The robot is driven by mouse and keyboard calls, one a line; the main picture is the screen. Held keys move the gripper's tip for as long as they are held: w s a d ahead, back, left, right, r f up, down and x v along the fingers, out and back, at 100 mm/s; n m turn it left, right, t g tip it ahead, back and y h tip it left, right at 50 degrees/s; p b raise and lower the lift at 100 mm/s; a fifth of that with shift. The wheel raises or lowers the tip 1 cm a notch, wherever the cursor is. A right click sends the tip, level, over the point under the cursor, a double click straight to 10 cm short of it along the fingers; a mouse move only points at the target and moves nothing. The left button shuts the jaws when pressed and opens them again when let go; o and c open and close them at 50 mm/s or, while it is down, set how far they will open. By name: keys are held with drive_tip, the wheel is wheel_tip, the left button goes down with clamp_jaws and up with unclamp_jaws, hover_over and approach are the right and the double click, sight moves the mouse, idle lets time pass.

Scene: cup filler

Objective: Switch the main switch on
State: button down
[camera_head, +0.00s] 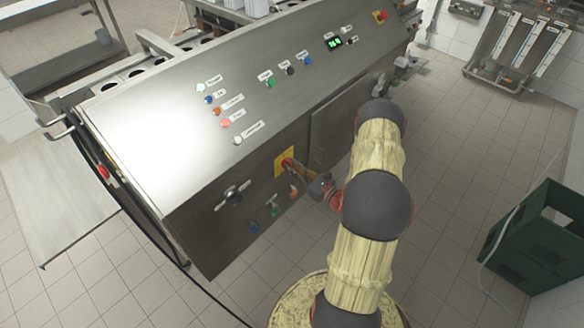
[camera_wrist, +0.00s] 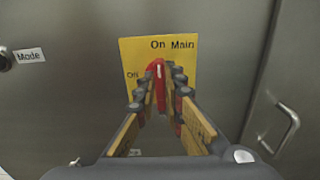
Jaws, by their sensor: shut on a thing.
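The main switch is a red handle (camera_wrist: 159,82) on a yellow plate (camera_wrist: 130,52) marked "On" and "Main", seen in the wrist view. The red handle stands about upright there, its top near the word "On". My gripper (camera_wrist: 160,90) is shut on the red handle, one finger on each side. The fingers hide the lower part of the handle and plate. In the head view the yellow plate (camera_head: 280,167) is on the lower front of the steel machine, and my gripper (camera_head: 297,166) reaches it from the right.
A "Mode" knob (camera_wrist: 5,58) is left of the plate. A door handle (camera_wrist: 283,127) is on the right. In the head view, coloured buttons (camera_head: 272,211) sit below the plate. A green crate (camera_head: 540,240) stands on the floor at right.

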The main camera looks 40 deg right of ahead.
drive_tip(key=shift+f, duration=0.1)
drive_tip(key=c, duration=1.9)
unclamp_jaws()
drive_tip(key=s, duration=1.2)
drive_tip(key=shift+d, duration=0.45)
